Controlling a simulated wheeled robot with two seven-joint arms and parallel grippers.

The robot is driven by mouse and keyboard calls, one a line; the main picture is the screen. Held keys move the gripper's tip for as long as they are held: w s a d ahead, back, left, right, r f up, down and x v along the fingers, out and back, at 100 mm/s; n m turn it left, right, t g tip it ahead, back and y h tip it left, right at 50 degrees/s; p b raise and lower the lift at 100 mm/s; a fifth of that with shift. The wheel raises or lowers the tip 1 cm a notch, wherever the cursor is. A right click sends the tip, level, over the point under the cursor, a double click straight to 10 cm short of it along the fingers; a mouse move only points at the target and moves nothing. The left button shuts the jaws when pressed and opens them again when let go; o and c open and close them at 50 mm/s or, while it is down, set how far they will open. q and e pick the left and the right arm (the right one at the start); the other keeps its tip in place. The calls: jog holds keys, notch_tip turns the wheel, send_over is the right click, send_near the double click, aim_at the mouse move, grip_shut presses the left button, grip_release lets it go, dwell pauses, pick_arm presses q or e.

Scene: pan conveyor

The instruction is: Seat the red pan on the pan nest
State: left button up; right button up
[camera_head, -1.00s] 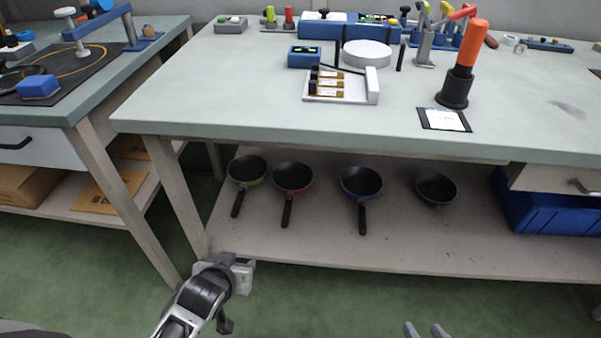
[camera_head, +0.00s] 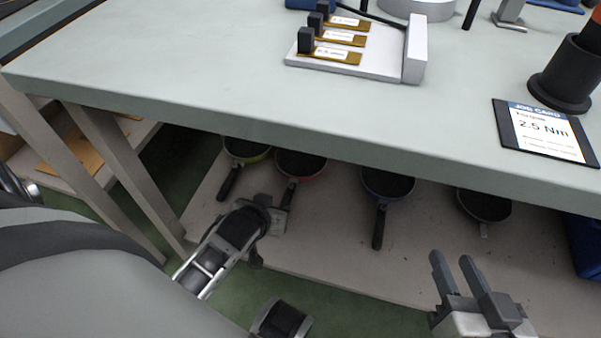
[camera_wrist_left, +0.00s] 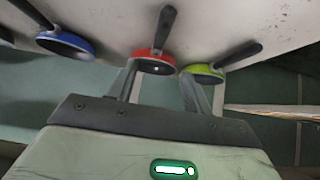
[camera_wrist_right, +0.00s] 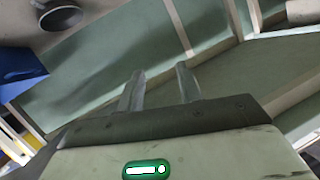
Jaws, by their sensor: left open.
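The red pan (camera_head: 302,164) rests on the low shelf under the bench, its black handle toward the front; the bench edge partly hides it. My left gripper (camera_head: 277,212) is in front of the shelf, close to the red pan's handle. In the left wrist view, the red pan (camera_wrist_left: 154,64) lies just beyond the open fingers (camera_wrist_left: 158,80), with nothing between them. My right gripper (camera_head: 450,260) is open and empty, in front of the shelf at the right. I cannot tell for certain which thing is the pan nest.
On the shelf (camera_head: 325,240), a green pan (camera_head: 245,150) stands left of the red one, a blue pan (camera_head: 388,185) and a grey-rimmed pan (camera_head: 484,206) right. The bench top (camera_head: 220,75) overhangs them. A blue bin (camera_head: 585,245) is at the far right.

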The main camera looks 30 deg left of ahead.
pick_arm(q)
jog(key=b, duration=0.4)
send_near(287, 196)
jog(key=x, duration=0.4)
jog(key=shift+w+f, duration=0.1)
jog(key=shift+f, duration=0.15)
jog(key=b+x, duration=0.2)
jog(key=shift+w+f, duration=0.1)
jog(key=shift+f, duration=0.2)
jog(key=shift+b+x, duration=1)
jog(key=shift+x, duration=0.15)
jog(key=shift+w, duration=0.1)
jog(key=shift+r, duration=0.1)
grip_shut()
jog(key=shift+r, duration=0.1)
pick_arm(e)
notch_tip(287, 196, up, 6)
jog(key=w+t+y, duration=0.2)
jog(key=t+y, duration=0.1)
jog(key=t, duration=0.1)
jog(key=shift+w+a, duration=0.2)
jog(key=shift+a, duration=0.2)
